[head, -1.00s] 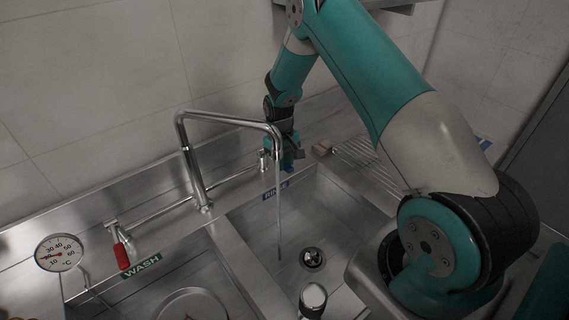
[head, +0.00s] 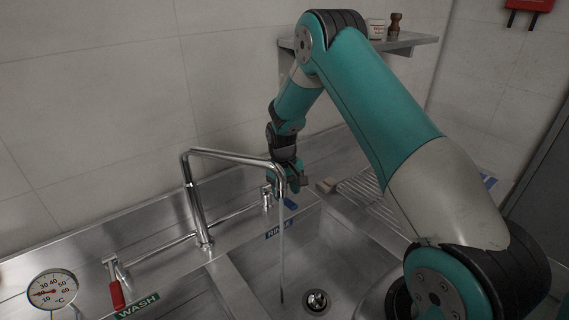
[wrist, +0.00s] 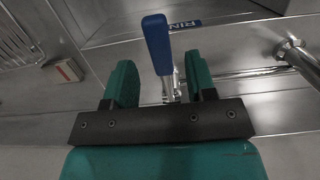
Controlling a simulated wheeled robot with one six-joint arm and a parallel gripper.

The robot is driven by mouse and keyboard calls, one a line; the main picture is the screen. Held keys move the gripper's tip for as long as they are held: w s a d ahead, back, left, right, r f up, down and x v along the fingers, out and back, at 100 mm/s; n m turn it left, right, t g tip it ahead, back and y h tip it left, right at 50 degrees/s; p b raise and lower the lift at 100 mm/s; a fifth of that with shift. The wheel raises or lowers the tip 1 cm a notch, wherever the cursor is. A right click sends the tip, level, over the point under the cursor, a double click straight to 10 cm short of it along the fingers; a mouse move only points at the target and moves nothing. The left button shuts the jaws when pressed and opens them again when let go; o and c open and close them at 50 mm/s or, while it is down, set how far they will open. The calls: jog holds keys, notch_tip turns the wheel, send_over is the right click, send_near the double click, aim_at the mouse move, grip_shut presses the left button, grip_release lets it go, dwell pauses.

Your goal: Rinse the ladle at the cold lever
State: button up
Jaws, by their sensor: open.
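The cold lever has a blue handle (head: 290,203) and stands behind the rinse basin, under my gripper (head: 287,178). In the wrist view the blue handle (wrist: 157,45) shows between the two teal fingers of my gripper (wrist: 161,78), with a gap on each side. My gripper is open and holds nothing. A bent steel spout (head: 235,156) reaches over the rinse basin (head: 258,262). A thin grey line (head: 282,250), which looks like running water, drops from its tip towards the drain (head: 317,299). I cannot make out the ladle.
A red-handled lever (head: 116,294) and a round thermometer (head: 52,289) are at the wash side, left. A ribbed drainboard (head: 372,195) lies to the right, with a small brown block (head: 327,184) near it. A wall shelf (head: 405,41) holds small containers.

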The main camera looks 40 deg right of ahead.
notch_tip(320, 180, up, 15)
jog(key=w+b, duration=0.2)
jog(key=b, duration=0.1)
jog(key=shift+f+b, duration=0.15)
jog(key=shift+b, duration=0.2)
